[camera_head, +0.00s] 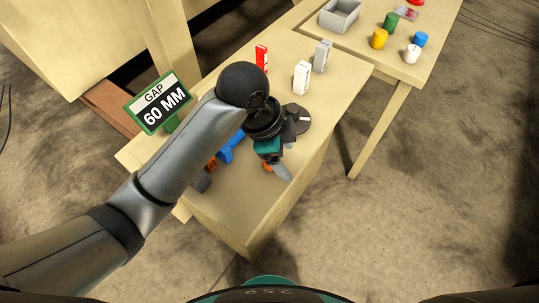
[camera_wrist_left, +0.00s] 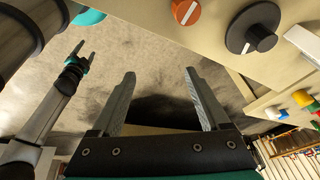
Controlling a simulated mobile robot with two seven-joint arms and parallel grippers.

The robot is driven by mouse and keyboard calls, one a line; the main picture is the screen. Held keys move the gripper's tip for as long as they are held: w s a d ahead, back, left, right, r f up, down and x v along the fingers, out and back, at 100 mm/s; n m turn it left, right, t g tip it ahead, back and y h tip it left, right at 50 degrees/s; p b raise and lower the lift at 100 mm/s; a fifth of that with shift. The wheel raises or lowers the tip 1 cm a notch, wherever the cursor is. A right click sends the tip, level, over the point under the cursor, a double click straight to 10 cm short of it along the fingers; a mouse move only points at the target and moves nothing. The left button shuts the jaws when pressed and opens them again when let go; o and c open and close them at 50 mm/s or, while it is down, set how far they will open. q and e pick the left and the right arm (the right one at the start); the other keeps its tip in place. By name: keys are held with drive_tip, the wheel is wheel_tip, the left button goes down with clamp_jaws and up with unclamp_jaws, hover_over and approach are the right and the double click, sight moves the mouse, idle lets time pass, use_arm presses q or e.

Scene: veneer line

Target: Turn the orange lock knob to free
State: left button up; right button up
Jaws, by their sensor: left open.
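The orange lock knob (camera_wrist_left: 186,11) shows at the top edge of the left wrist view, partly cut off, a round disc with a white bar slanting across it. In the head view only a sliver of orange (camera_head: 266,167) shows beside my left gripper (camera_head: 281,172), which hides the rest. In the left wrist view my left gripper (camera_wrist_left: 160,74) is open and empty, its fingers wide apart. The knob lies beyond the fingertips, not between them. My right gripper (camera_wrist_left: 84,50) shows small at the left of the left wrist view, its fingers apart and empty.
A black dial (camera_wrist_left: 252,35) sits beside the orange knob. Red (camera_head: 261,57) and white (camera_head: 302,77) blocks stand farther back. A green-framed "GAP 60 MM" sign (camera_head: 158,102) stands at left. A blue part (camera_head: 230,147) lies by my arm. The table's front right corner is clear.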

use_arm(q)
drive_tip(key=w+a+r+m+y, duration=0.3)
drive_tip(key=w+r+m+y, duration=0.1)
drive_tip(key=w+r+m, duration=0.15)
drive_tip(key=shift+m+g, duration=0.4)
drive_tip(key=shift+m, duration=0.05)
wheel_tip(320, 180, down, 16)
drive_tip(key=shift+w+r+b, duration=0.15)
drive_tip(key=shift+b, duration=0.75)
drive_tip(key=shift+c, duration=0.3)
clamp_jaws()
